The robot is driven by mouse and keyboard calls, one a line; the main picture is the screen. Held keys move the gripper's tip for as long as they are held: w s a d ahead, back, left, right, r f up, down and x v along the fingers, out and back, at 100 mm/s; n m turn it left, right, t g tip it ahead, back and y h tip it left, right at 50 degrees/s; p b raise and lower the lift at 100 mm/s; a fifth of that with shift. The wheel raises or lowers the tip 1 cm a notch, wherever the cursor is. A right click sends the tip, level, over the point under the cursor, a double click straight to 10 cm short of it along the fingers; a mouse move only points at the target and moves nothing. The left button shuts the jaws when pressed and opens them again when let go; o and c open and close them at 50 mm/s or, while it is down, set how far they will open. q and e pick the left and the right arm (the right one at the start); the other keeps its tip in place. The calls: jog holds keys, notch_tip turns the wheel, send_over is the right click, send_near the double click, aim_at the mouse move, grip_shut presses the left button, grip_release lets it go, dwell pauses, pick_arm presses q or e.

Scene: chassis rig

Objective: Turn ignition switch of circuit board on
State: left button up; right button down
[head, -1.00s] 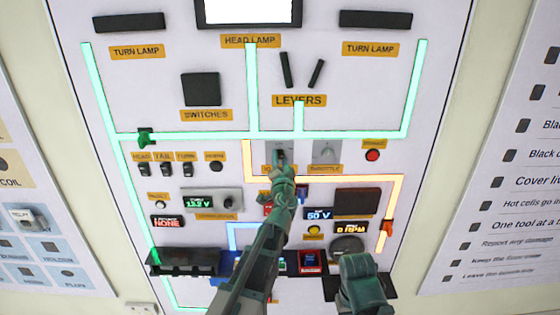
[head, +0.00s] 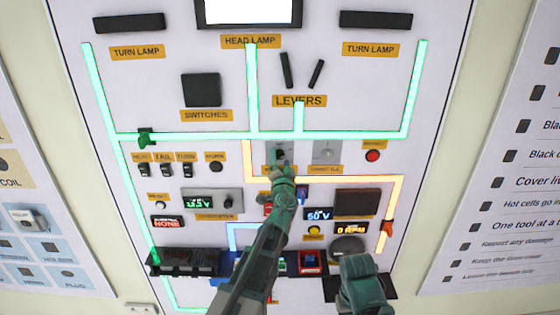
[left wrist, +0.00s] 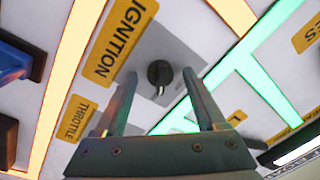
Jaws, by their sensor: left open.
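The ignition switch is a black rotary knob (left wrist: 160,76) on a grey plate (left wrist: 165,45), beside the orange IGNITION label (left wrist: 118,40) in the left wrist view. My left gripper (left wrist: 158,85) is open, with one finger on each side of the knob and gaps between. I cannot tell how deep the fingers reach. In the head view the left gripper (head: 279,166) is in front of the switch plate (head: 278,150) and hides part of it. The circuit board (head: 210,65) is a large white panel. My right arm shows at the lower right; its fingers are not visible.
The throttle plate (head: 327,151) is just right of the ignition. A red button (head: 372,156) is farther right. Small switches (head: 166,169) and a green handle (head: 146,138) are to the left. Displays and a dark disc (head: 347,245) are below.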

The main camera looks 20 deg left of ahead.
pick_arm(q)
jog(key=shift+s, duration=0.15)
jog(key=b+v, duration=0.1)
jog(key=v, duration=1.2)
jog(key=shift+s, duration=0.2)
jog(key=shift+d+f, duration=0.15)
jog(key=s+f+n+g+y+b, duration=0.1)
jog(key=s+f+n+g+b, duration=0.3)
jog(key=f, duration=0.6)
jog(key=s+f+n+g+y+b, duration=0.1)
jog(key=s+f+g+b, duration=0.3)
jog(key=f, duration=0.7)
jog(key=s+d+f+m+g+h+b, duration=0.2)
jog(key=s+d+f+g+h, duration=0.4)
jog(key=s+d+f+g, duration=0.4)
jog(key=s+d+f+b, duration=0.1)
jog(key=s+d+f, duration=0.1)
jog(key=s, duration=0.3)
jog(key=shift+d+f+m+h, duration=0.2)
jog(key=shift+f+m+h, duration=0.15)
jog(key=shift+f, duration=0.4)
